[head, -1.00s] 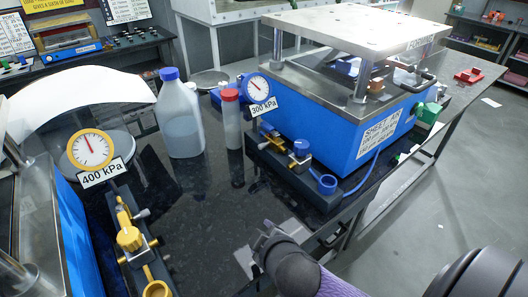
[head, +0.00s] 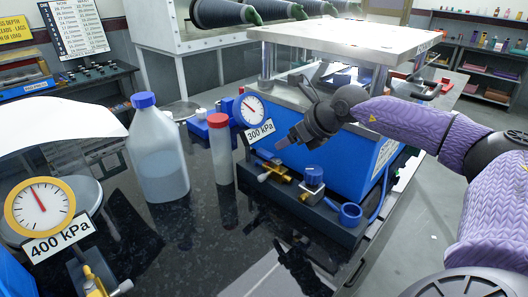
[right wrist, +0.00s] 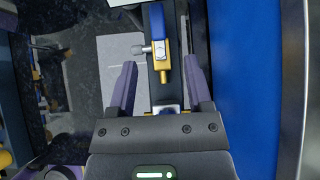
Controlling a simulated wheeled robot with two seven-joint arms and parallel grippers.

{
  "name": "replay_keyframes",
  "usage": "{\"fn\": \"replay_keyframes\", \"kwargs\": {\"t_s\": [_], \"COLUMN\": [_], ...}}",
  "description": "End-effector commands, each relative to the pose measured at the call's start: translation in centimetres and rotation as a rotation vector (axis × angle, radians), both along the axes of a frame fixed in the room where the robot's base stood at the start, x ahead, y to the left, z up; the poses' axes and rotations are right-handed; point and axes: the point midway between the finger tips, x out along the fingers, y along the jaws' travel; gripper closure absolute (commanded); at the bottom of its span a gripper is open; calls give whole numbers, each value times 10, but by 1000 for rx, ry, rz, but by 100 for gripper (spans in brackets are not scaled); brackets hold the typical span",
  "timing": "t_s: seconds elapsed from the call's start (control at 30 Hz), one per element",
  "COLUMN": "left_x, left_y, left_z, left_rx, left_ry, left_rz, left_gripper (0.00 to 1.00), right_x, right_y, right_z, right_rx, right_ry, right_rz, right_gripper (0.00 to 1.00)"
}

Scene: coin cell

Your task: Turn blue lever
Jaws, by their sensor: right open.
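The blue lever (right wrist: 158,22) sits on a brass valve (right wrist: 162,68), beyond my right fingertips in the right wrist view and roughly in line with the gap between them. In the head view the brass valve (head: 277,173) lies on the dark rail in front of the blue press; the lever is hard to make out there. My right gripper (head: 285,143) hovers over the valve in the head view. In the right wrist view this gripper (right wrist: 160,66) is open, with nothing held between its fingers. My left gripper is not in view.
The 300 kPa gauge (head: 251,109) is behind the valve. A red-capped bottle (head: 220,155) and a blue-capped bottle (head: 160,160) stand to the left.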

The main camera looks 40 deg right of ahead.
Motion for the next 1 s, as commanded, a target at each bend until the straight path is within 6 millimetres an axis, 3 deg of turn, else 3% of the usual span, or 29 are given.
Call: {"fn": "replay_keyframes", "kwargs": {"t_s": [0.3,0.7,1.0], "left_x": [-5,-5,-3], "left_y": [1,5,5], "left_z": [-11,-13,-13], "left_rx": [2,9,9], "left_ry": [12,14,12], "left_rz": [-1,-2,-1], "left_gripper": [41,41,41], "right_x": [50,59,59], "right_y": [7,8,8], "right_z": [-50,-58,-58], "right_rx": [8,5,7], "right_ry": [-2,-3,-2], "right_rz": [4,5,5], "right_gripper": [35,35,99]}}
